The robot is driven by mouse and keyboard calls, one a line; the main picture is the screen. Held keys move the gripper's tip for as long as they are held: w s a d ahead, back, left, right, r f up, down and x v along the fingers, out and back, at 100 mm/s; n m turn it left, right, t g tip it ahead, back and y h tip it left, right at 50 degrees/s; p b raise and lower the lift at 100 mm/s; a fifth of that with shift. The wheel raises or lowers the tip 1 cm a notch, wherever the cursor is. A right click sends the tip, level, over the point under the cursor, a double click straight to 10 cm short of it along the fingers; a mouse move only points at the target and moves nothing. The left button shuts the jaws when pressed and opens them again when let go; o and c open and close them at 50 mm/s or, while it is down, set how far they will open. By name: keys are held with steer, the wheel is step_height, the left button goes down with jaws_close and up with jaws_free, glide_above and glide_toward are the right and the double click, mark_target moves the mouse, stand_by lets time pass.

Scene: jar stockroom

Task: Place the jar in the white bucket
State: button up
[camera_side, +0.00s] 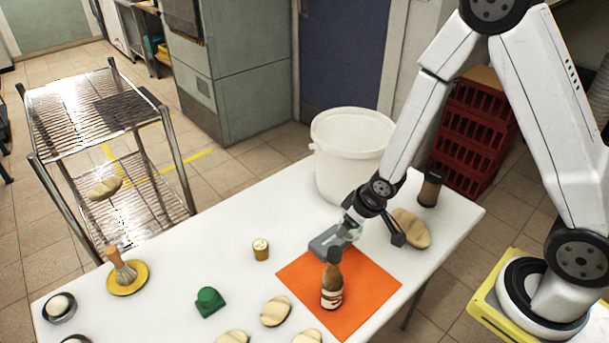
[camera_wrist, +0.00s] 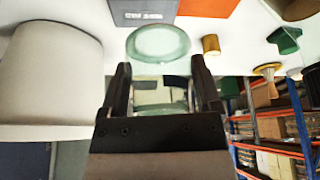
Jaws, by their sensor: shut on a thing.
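The white bucket (camera_side: 352,155) stands upright and open at the back of the table, behind my gripper. It also shows large at the left of the wrist view (camera_wrist: 48,75). My gripper (camera_wrist: 161,80) is shut on the jar (camera_wrist: 158,43), a clear greenish glass one with a round end towards the table. In the side view the jar (camera_side: 351,231) is partly hidden by my gripper (camera_side: 356,221). It is in front of the bucket and outside it, near a grey box. Whether it clears the table is hard to tell.
A sauce bottle (camera_side: 331,284) stands on an orange mat (camera_side: 370,290), with the grey box (camera_side: 326,243) at the mat's far edge. A small tan jar (camera_side: 261,249) and green object (camera_side: 209,301) stand left.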

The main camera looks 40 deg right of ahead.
step_height(320, 180, up, 9)
steer(key=w+d+m, duration=0.2)
steer(key=w, duration=0.1)
steer(key=w+d+r+n+g+y, duration=0.1)
steer(key=w+d+r+n, duration=0.1)
steer(key=w+d+n, duration=0.6)
steer(key=w+d+r+n+g+y, duration=0.15)
steer(key=w+d, duration=0.35)
steer(key=w, duration=0.7)
steer(key=shift+s+d+f+n+g+y, duration=0.2)
steer(key=shift+s+d+f+n+g, duration=0.5)
steer(key=shift+f+n, duration=1.5)
steer(key=shift+s+d+f+n+g+y, duration=0.15)
steer(key=shift+s+d+f+n+g, duration=0.55)
steer(key=shift+f+n, duration=1.45)
steer(key=shift+s+d+f+n+g+y, duration=0.35)
steer(key=shift+s+f+n, duration=0.8)
steer(key=shift+f, duration=1.95)
steer(key=shift+w+d+f, duration=0.1)
steer(key=shift+w+f, duration=0.05)
steer(key=shift+f, duration=1.3)
steer(key=shift+w+f, duration=0.1)
steer(key=shift+f, duration=1.35)
steer(key=shift+f, duration=0.1)
steer(key=shift+f, duration=1.95)
